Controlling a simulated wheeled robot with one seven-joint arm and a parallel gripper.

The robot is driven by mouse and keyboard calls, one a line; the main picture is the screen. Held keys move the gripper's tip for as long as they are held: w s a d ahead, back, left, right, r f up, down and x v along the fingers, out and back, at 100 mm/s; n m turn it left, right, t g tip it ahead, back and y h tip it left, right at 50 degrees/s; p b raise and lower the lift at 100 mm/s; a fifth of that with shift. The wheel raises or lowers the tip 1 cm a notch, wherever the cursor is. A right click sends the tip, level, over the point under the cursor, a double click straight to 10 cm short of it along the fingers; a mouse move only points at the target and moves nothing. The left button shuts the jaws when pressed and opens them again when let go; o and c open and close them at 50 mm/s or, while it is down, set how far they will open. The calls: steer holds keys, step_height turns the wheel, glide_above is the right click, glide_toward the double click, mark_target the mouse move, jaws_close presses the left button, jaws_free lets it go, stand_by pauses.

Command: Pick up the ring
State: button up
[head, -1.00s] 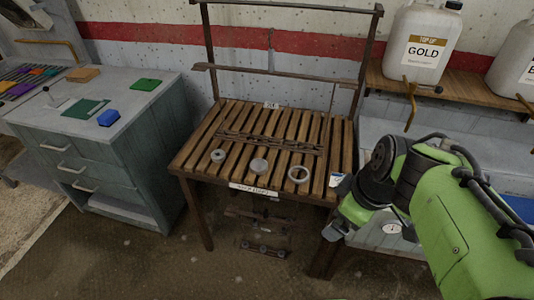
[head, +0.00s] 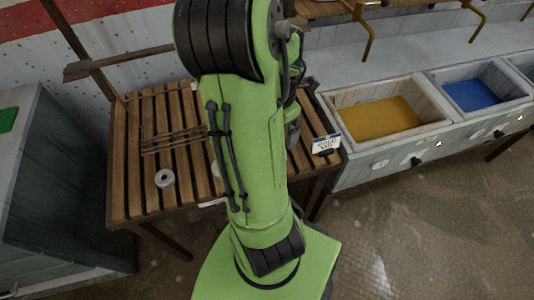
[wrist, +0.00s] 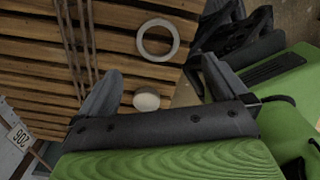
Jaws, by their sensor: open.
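The ring (wrist: 173,51), a thin pale grey hoop with an open middle, lies flat on the brown slatted table (wrist: 120,47) in the wrist view. My gripper (wrist: 161,67) is open and empty above the table, and the ring lies just beyond its fingertips, apart from them. A pale round disc (wrist: 146,101) shows between the fingers, below them on the slats. In the head view my green arm hides the ring and my gripper. A small grey round piece with a hole (head: 164,179) lies on the table's left part there.
Dark chains (head: 172,140) lie across the slats. A small label card (head: 326,143) stands at the table's right edge. Bins with yellow (head: 385,118) and blue (head: 470,95) contents stand to the right, and a grey cabinet (head: 60,190) to the left.

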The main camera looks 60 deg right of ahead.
steer(key=f, duration=0.2)
steer(key=f+b, duration=0.1)
steer(key=f, duration=0.3)
steer(key=shift+w+f+b, duration=0.15)
steer(key=shift+w+b, duration=0.15)
step_height(320, 180, down, 6)
steer(key=shift+d+r+b, duration=0.1)
steer(key=shift+r+b, duration=0.15)
steer(key=shift+b, duration=0.75)
steer(key=shift+r, duration=0.1)
steer(key=c, duration=0.9)
